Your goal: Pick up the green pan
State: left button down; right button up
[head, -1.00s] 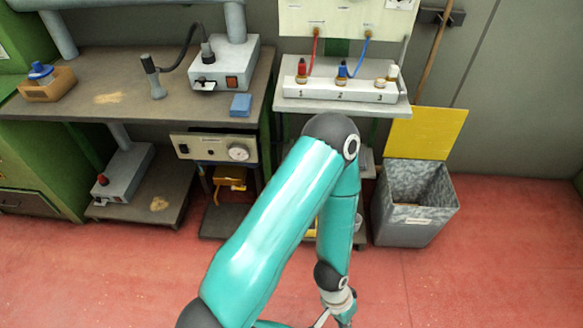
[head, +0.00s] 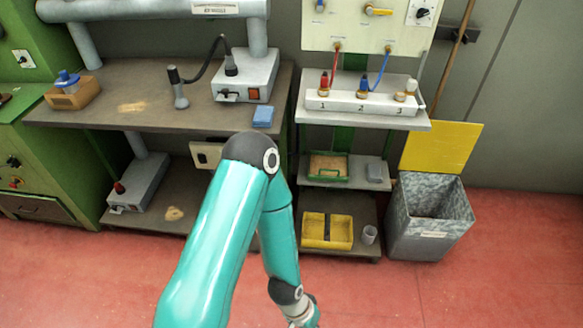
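The green pan (head: 327,180) is on the middle shelf (head: 358,184) of the stand, below the white block numbered 1 to 3. It looks shallow, with green sides and a brown inside, and lies flat. One teal arm of mine rises from the bottom left and bends down left of the stand. Its wrist reaches the bottom edge, and its gripper is cut off below the picture. The arm is apart from the pan in the picture and does not cover it. My other arm and gripper are not in view.
A small grey block (head: 375,173) sits right of the pan. A yellow bin (head: 312,245) and a grey cup (head: 369,235) are on the shelf below. A grey waste bin (head: 432,230) stands to the right. Red floor in front is clear.

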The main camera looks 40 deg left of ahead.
aim_at(322, 166)
jog(key=z, duration=1.15)
jog(key=i, duration=0.1)
jog(key=u, duration=2.85)
jog(key=i, duration=1)
jog(key=z, duration=0.2)
